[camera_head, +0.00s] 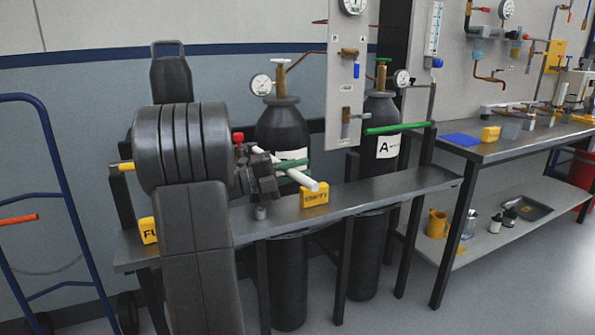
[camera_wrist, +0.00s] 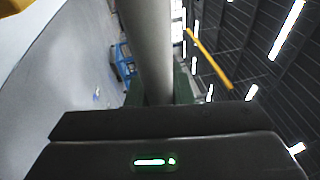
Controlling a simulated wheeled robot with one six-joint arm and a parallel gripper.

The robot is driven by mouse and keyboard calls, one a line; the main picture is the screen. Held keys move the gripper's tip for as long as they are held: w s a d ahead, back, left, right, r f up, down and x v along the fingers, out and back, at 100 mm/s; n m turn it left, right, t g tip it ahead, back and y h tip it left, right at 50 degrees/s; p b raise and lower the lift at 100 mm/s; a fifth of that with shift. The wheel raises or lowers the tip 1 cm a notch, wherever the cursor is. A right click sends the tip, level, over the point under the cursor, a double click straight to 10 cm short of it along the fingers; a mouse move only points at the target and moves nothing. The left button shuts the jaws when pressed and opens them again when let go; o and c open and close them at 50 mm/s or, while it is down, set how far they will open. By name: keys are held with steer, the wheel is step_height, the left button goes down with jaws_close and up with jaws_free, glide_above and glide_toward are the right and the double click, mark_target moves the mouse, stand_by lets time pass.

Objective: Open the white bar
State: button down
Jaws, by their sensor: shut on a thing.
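The white bar (camera_head: 301,180) slants in front of the left black gas cylinder (camera_head: 283,122), its near end pointing down and right toward the bench. My gripper (camera_head: 272,172) is at the bar, left of its near end, and is shut on it; my wrist hides part of the bar. In the wrist view a pale grey round bar (camera_wrist: 148,45) rises from behind the dark gripper body (camera_wrist: 165,150). A short green piece (camera_head: 292,163) shows beside the white bar. My arm covers the bar's left surroundings.
A right cylinder marked A (camera_head: 383,115) stands behind a green bar (camera_head: 397,128). A metal bench (camera_head: 390,187) carries a yellow EMPTY block (camera_head: 314,196) and a yellow FULL block (camera_head: 149,230). A blue trolley frame (camera_head: 62,180) stands left. Floor at front right is clear.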

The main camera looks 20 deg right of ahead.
stand_by(0.3)
steer(key=c, duration=1.3)
jaws_free()
steer(key=b+v, duration=0.2)
steer(key=v, duration=1.2)
steer(key=shift+b, duration=0.35)
steer(key=shift+d, duration=0.15)
steer(key=p+x, duration=0.2)
steer(key=x, duration=1.1)
steer(key=shift+d+p, duration=0.35)
steer(key=shift+d, duration=0.05)
steer(key=shift+r, duration=0.15)
